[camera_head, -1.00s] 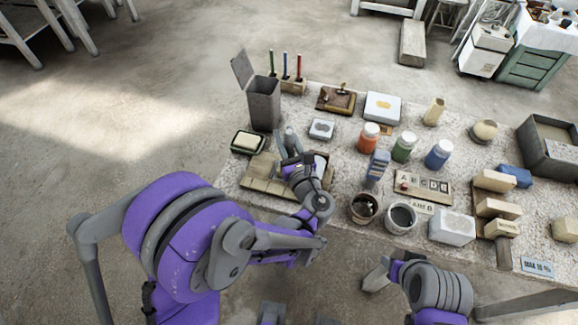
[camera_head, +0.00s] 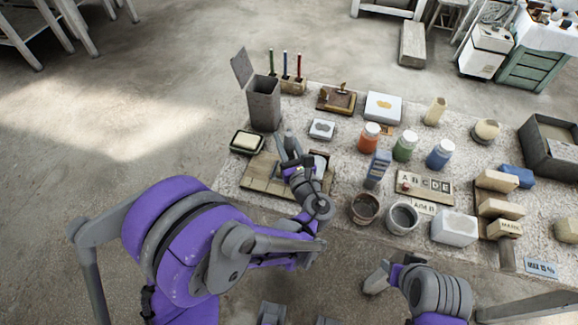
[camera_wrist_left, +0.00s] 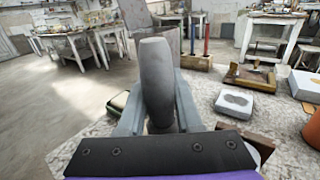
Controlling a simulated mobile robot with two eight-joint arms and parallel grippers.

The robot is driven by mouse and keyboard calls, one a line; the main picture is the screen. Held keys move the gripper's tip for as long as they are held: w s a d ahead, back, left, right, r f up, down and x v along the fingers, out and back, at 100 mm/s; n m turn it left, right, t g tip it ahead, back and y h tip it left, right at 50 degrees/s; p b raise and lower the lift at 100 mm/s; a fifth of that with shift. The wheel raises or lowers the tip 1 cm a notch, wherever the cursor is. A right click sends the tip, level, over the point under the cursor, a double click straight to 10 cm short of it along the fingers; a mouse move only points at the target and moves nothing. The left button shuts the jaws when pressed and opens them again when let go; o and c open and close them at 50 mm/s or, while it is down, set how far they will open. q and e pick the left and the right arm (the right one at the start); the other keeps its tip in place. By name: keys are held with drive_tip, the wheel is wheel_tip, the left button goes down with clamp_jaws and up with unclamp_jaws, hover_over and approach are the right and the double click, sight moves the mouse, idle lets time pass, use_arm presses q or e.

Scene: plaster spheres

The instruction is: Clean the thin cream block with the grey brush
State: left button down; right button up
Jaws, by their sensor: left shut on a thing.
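My left gripper (camera_head: 291,150) is over the right part of a slatted wooden board at the table's near left. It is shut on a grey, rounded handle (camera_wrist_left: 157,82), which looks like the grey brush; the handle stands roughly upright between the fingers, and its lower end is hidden. A pale thing (camera_head: 322,163) at the board's right end is partly covered by my left gripper; I cannot tell whether it is the thin cream block. My right gripper (camera_head: 374,279) is low, off the table's near edge; its jaws do not show clearly.
The slatted board (camera_head: 258,180) is bare on its left. A green soap dish (camera_head: 246,143) and a tall grey bin (camera_head: 264,103) stand behind it. Paint jars (camera_head: 369,137), pots (camera_head: 402,217) and cream blocks on a rack (camera_head: 497,181) crowd the right.

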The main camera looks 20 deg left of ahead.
use_arm(q)
drive_tip(key=shift+f, duration=0.2)
drive_tip(key=shift+s, duration=0.1)
drive_tip(key=shift+s+r+b, duration=0.1)
drive_tip(key=shift+s+b, duration=0.25)
drive_tip(key=shift+s, duration=0.8)
drive_tip(key=shift+w, duration=2.45)
